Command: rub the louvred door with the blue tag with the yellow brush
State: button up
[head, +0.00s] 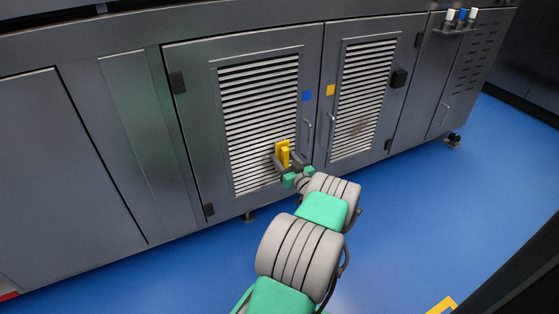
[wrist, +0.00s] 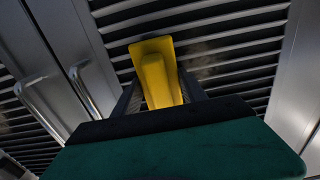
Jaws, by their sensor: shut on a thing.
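The louvred door with the blue tag (head: 205,120) is the left one of two grey doors in the head view. Its blue tag (head: 307,96) is at the upper right, beside the louvres. My gripper (head: 287,161) is at the lower right of these louvres, shut on the yellow brush (head: 283,152). In the wrist view the yellow brush (wrist: 158,75) stands between the dark fingers, in front of the slats. Its far side is hidden, so I cannot tell whether it touches them. Dull smudges show on the slats near it (wrist: 205,50).
The right louvred door (head: 376,152) has a yellow tag (head: 331,90) and a darker patch on its slats. Upright handles (head: 307,133) stand out between the doors. A small shelf with bottles (head: 455,27) is at the upper right. The blue floor (head: 440,210) is clear at right.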

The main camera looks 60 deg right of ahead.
jog(key=shift+w+a+r+p, duration=0.3)
jog(key=shift+a+p, duration=0.1)
jog(key=shift+a, duration=0.15)
jog(key=shift+w+a+r+p, duration=0.3)
jog(key=shift+a+p, duration=0.1)
jog(key=shift+a, duration=0.2)
jog(key=shift+w+a+r+p, duration=0.3)
jog(key=shift+a+p, duration=0.1)
jog(key=shift+a, duration=0.15)
jog(key=shift+w+a+p, duration=0.1)
jog(key=shift+w+a, duration=0.5)
jog(key=shift+a, duration=0.35)
jog(key=shift+w+a+p, duration=0.1)
jog(key=shift+w+a, duration=0.5)
jog(key=shift+a, duration=0.35)
jog(key=shift+w+a+p, duration=0.1)
jog(key=shift+w+a, duration=0.5)
jog(key=shift+a, duration=0.35)
jog(key=v, duration=0.6)
jog(key=shift+b, duration=0.3)
